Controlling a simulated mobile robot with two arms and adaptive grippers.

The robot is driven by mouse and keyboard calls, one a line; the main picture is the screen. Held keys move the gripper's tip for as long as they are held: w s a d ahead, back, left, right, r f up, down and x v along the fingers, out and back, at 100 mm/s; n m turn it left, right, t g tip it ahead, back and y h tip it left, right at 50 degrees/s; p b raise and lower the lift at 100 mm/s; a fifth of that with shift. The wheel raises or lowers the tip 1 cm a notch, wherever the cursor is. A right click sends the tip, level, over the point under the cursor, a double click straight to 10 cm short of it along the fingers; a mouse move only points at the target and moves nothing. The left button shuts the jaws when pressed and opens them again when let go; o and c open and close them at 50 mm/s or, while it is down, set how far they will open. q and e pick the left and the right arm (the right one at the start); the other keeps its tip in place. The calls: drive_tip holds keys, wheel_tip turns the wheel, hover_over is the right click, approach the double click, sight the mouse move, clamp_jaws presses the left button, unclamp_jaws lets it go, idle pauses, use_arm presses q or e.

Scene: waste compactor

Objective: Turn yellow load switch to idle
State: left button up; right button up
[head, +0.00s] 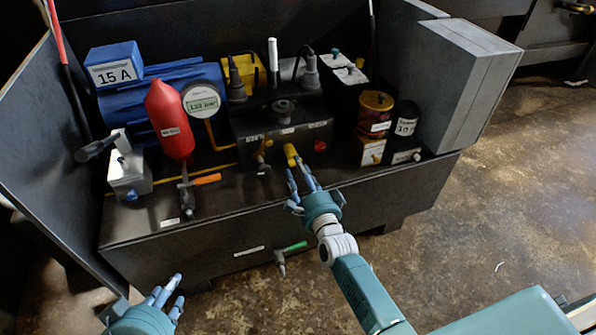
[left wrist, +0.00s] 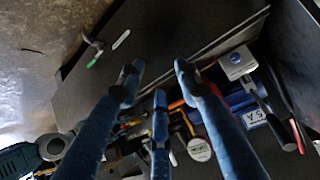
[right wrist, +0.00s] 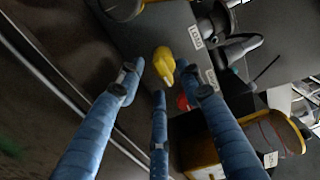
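The yellow load switch (head: 290,153) is a small knob on the front of the dark control box (head: 260,150). In the right wrist view the yellow switch (right wrist: 165,64) lies just beyond my fingertips, between the two outer ones, beside a "LOAD" label (right wrist: 195,37). My right gripper (head: 302,180) is open, with its fingers pointing at the switch from below; I cannot tell whether any finger touches it. The right gripper (right wrist: 160,82) holds nothing. My left gripper (head: 170,290) is open and empty, low in front of the machine's left part; it also shows in its wrist view (left wrist: 157,78).
A red button (head: 320,145) is right of the switch and a brass valve (head: 264,145) left of it. A red bottle (head: 168,118), a gauge (head: 201,102) and an orange-handled valve (head: 205,180) stand further left. A green-handled valve (head: 293,247) is on the lower front.

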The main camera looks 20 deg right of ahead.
use_arm(q)
drive_tip(key=shift+w+d+r+t, duration=0.2)
drive_tip(key=shift+w+r+t, duration=0.1)
drive_tip(key=shift+w+r, duration=0.2)
use_arm(e)
drive_tip(key=shift+w, duration=0.4)
clamp_jaws()
